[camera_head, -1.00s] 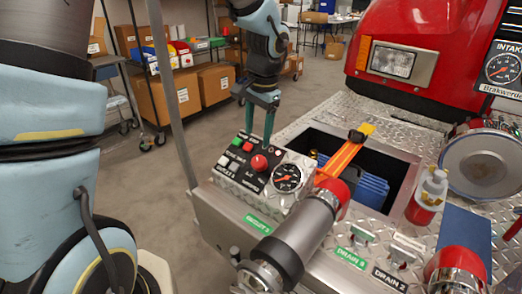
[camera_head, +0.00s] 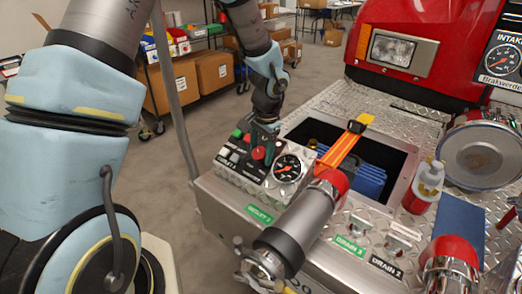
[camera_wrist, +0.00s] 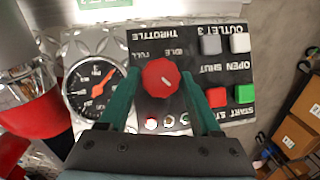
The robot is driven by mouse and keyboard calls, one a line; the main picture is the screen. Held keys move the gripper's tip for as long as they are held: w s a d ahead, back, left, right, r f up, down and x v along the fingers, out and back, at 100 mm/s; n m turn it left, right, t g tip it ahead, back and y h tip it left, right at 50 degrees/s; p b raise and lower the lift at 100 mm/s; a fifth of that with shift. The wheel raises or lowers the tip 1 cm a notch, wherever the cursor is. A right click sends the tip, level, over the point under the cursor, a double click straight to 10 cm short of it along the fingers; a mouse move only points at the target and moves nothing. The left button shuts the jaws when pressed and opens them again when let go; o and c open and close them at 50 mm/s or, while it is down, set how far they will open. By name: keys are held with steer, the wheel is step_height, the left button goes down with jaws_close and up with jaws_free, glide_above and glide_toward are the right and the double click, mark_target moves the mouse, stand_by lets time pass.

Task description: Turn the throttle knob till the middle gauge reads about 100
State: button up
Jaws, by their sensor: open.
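The red throttle knob (camera_wrist: 161,78) sits on the black control panel in the wrist view, with a pale mark on its face and upside-down IDLE and FULL labels beside it. It also shows in the head view (camera_head: 258,153), partly covered by a finger. My gripper (camera_wrist: 159,76) is open, with one green finger on each side of the knob; I cannot tell whether they touch it. In the head view my gripper (camera_head: 265,137) points down at the panel. The panel gauge (camera_wrist: 93,85), also in the head view (camera_head: 287,169), has an orange needle; its exact reading is not legible.
A grey pipe with a red collar (camera_head: 305,220) stands near the panel. An open bin (camera_head: 375,157) lies behind, crossed by an orange strap.

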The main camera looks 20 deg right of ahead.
jaws_close()
steer(key=m+b, duration=0.1)
steer(key=b, duration=0.1)
steer(key=m+t+b, duration=0.1)
steer(key=shift+s+d+f+b, duration=0.1)
steer(key=shift+s+f+b, duration=0.05)
steer(key=shift+f+b, duration=0.25)
steer(key=shift+m+t+b, duration=0.5)
steer(key=shift+m+b, duration=0.2)
steer(key=shift+b, duration=0.4)
steer(key=shift+r+m+t+b, duration=0.3)
steer(key=shift+m+b, duration=0.1)
steer(key=shift+b, duration=0.1)
jaws_free()
